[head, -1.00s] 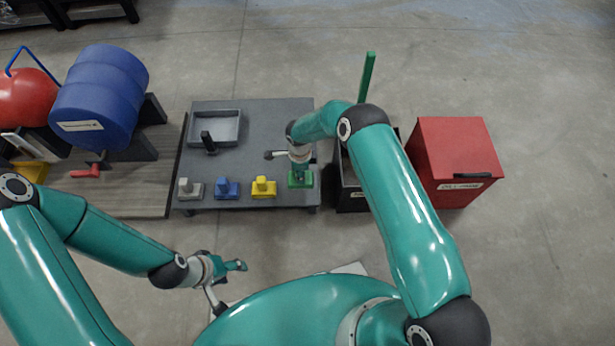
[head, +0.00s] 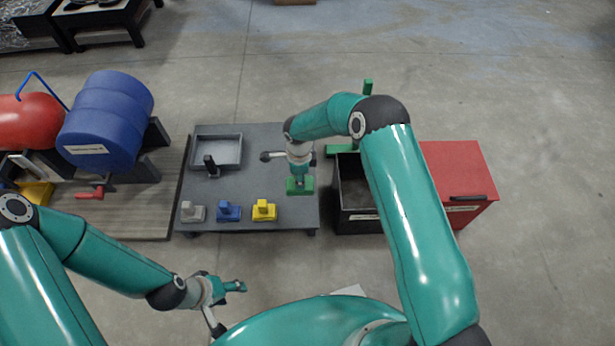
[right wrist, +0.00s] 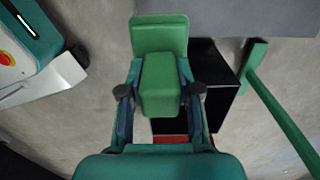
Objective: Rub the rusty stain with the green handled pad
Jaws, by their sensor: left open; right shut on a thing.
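The green handled pad (head: 299,186) is in my right gripper (head: 301,167), above the right part of the grey table. In the right wrist view the fingers (right wrist: 161,92) close on both sides of the pad's green block handle (right wrist: 161,78), with the green base (right wrist: 160,35) beyond it. My left gripper (head: 231,287) is open and empty, in front of the table and low in the head view. I cannot make out a rusty stain in either view.
The grey table (head: 262,160) carries a grey tray (head: 217,139), a black-handled thing (head: 210,165), and grey (head: 193,211), blue (head: 228,211) and yellow (head: 264,211) handled pads.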

